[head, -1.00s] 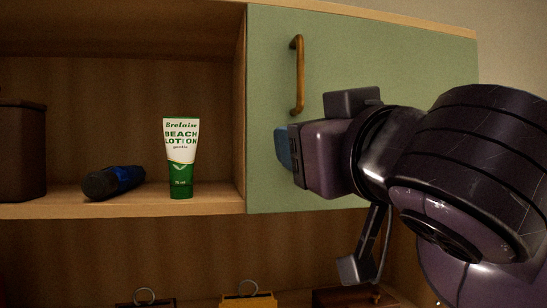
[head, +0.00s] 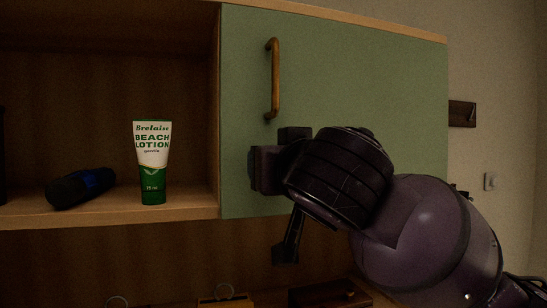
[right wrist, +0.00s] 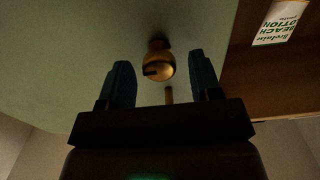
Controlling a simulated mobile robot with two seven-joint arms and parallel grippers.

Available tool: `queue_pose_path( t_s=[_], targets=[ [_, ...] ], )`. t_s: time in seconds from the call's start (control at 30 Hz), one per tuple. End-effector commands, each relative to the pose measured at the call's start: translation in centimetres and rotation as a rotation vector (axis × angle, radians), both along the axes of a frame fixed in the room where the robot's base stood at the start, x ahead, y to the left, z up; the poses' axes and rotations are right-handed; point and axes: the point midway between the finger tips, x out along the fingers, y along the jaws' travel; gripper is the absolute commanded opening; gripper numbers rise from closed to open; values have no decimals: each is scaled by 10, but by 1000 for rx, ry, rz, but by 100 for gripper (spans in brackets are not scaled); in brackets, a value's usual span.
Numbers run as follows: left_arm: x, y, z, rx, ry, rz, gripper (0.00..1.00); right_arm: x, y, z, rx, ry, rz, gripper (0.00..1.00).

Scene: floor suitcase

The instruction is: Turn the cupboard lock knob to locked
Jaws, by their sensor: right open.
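The cupboard has a green door (head: 350,90) that is closed. Its brass lock knob (right wrist: 158,68) shows in the right wrist view, round, with a dark slot on its left side. In the head view the knob is hidden behind my right gripper (head: 256,168). In the right wrist view my right gripper (right wrist: 160,62) is open. Its two dark blue fingers stand on either side of the knob, with a gap on both sides; I cannot tell how deep they reach. My left gripper is not in view.
A curved handle (head: 273,78) is on the door above my gripper. The open shelf (head: 110,212) at left holds a lotion tube (head: 153,162) and a dark blue cylindrical object (head: 80,187). Ring-topped items (head: 224,301) stand below.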

Motion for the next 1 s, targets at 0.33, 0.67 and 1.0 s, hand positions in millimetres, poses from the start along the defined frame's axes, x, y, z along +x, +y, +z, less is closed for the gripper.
queue_pose_path(
  t_s=[0.33, 0.67, 1.0],
  targets=[
    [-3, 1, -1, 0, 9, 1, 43, 15, 5, 0, 0, 0, -1, 58],
    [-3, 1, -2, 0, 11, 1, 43, 15, 5, 0, 0, 0, 0, 34],
    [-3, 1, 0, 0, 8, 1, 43, 15, 5, 0, -10, -3, 0, 10]
  ],
)
